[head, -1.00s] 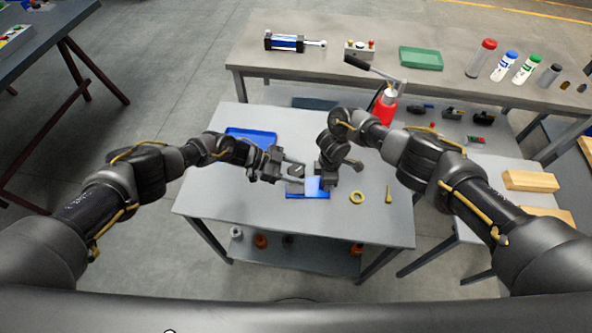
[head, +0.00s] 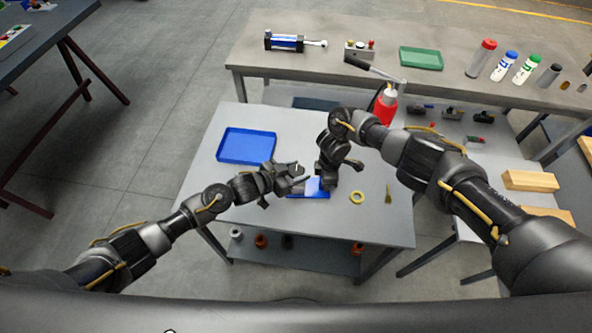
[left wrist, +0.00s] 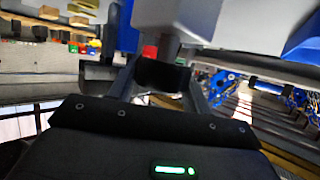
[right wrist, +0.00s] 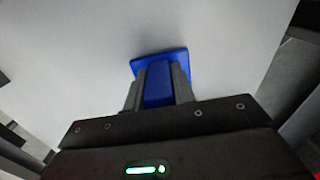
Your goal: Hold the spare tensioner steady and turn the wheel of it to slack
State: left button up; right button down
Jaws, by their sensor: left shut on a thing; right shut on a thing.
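The spare tensioner, a small blue and grey unit (head: 308,193), sits on the near grey table, largely hidden by my grippers. My right gripper (head: 326,186) is shut on its blue body (right wrist: 158,85); a wider blue plate (right wrist: 160,57) shows just past the fingertips in the right wrist view. My left gripper (head: 300,180) comes from the left and is shut on a dark round part, seemingly the wheel (left wrist: 163,76), under a pale grey block (left wrist: 210,22) in the left wrist view. The wheel's turn angle cannot be read.
A blue tray (head: 246,146) lies on the same table (head: 345,227), left of the arms. A yellow ring (head: 357,197) and a small yellowish piece (head: 388,194) lie to the right. A red bottle (head: 384,108) stands behind my right arm.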

pick_arm(q)
jog(key=shift+d+n+t+y, duration=0.15)
jog(key=shift+n+t+y, duration=0.35)
jog(key=shift+n, duration=0.1)
pick_arm(e)
jog(key=shift+a, duration=0.1)
pick_arm(q)
jog(key=o, duration=1)
jog(key=shift+a, duration=0.2)
jog(key=v, duration=1.2)
jog(key=shift+s+d+r, duration=0.1)
jog(key=shift+d, duration=0.1)
pick_arm(e)
jog(key=c, duration=1.1)
grip_release()
